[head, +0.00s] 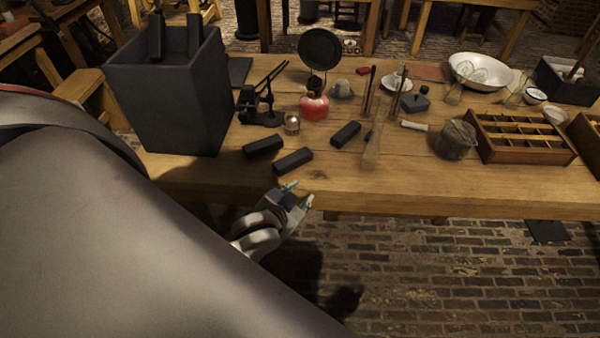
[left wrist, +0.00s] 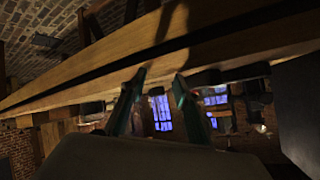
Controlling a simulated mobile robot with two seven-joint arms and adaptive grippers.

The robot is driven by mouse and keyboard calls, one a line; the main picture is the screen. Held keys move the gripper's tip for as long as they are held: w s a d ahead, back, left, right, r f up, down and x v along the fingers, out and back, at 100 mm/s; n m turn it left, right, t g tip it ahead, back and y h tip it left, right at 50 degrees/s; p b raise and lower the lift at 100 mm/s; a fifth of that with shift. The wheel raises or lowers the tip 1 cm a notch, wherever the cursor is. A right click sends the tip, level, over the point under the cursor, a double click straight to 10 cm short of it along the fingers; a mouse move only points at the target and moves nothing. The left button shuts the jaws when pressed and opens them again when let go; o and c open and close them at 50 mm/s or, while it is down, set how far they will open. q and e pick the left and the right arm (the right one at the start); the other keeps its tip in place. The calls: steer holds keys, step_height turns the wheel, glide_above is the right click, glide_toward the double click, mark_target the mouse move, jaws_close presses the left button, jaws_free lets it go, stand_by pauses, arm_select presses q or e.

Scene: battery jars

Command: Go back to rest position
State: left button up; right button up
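My left gripper (head: 298,194) is in front of the table's front edge in the head view, near the left part of the wooden table (head: 450,190). Its two green-tipped fingers stand apart with nothing between them. In the left wrist view the fingers (left wrist: 158,90) are also apart and empty, with the table's edge (left wrist: 120,65) beyond them. My left arm (head: 120,230) fills the lower left of the head view. My right gripper is in neither view.
Several black blocks (head: 294,161) lie on the table near the gripper. A tall dark box (head: 170,100) stands at the left. A red canister (head: 314,106), a glass jar (head: 457,140) and a divided wooden tray (head: 520,155) stand farther right.

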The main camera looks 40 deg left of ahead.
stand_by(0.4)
